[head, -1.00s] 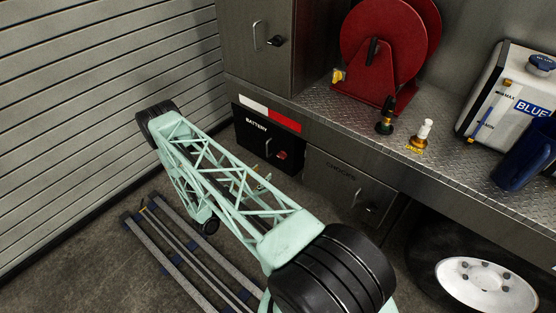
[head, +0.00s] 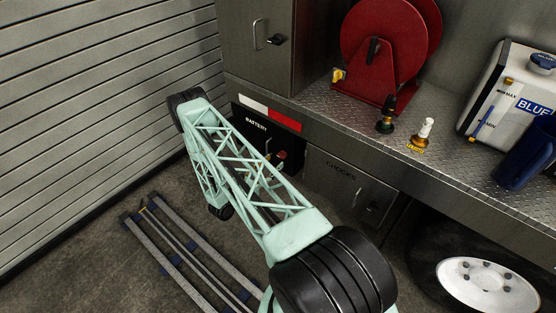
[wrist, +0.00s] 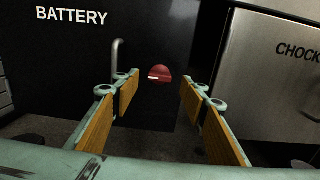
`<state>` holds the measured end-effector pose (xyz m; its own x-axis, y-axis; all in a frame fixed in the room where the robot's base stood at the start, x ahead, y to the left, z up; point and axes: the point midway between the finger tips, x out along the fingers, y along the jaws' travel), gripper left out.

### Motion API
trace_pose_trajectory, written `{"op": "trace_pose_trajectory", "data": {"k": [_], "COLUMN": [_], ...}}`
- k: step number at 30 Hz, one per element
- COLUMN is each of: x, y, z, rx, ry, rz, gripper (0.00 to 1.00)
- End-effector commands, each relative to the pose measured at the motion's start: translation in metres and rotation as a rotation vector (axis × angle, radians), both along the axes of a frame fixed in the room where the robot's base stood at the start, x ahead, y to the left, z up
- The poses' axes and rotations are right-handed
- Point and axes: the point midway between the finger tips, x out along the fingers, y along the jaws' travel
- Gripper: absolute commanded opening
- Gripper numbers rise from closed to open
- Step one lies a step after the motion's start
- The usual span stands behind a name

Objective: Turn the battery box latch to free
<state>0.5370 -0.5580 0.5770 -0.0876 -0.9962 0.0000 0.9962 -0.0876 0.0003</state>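The battery box (head: 247,126) is a black panel lettered BATTERY, low on the vehicle side in the head view, partly hidden by my arm. In the wrist view the black panel (wrist: 60,55) fills the left and middle. Its red round latch (wrist: 159,73) has a pale bar and sits between and beyond my fingers. A metal handle (wrist: 118,58) stands left of the latch. My gripper (wrist: 152,93) is open, with tan-padded fingers on both sides of the latch's line of sight, apart from it. In the head view the latch (head: 281,155) shows just past my arm.
The CHOCKS compartment (head: 350,185) is directly right of the battery box, its metal door (wrist: 265,75) close to my right finger. The diamond-plate deck (head: 345,115) overhangs above, with a red hose reel (head: 390,45). A shutter wall (head: 90,90) stands left.

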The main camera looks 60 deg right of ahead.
Motion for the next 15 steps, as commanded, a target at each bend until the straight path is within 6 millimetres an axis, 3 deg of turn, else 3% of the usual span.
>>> {"op": "trace_pose_trajectory", "data": {"k": [15], "x": [-0.004], "y": [-0.04], "z": [0.0], "rx": [0.0], "ry": [-0.001], "rz": [0.0], "gripper": [0.4]}}
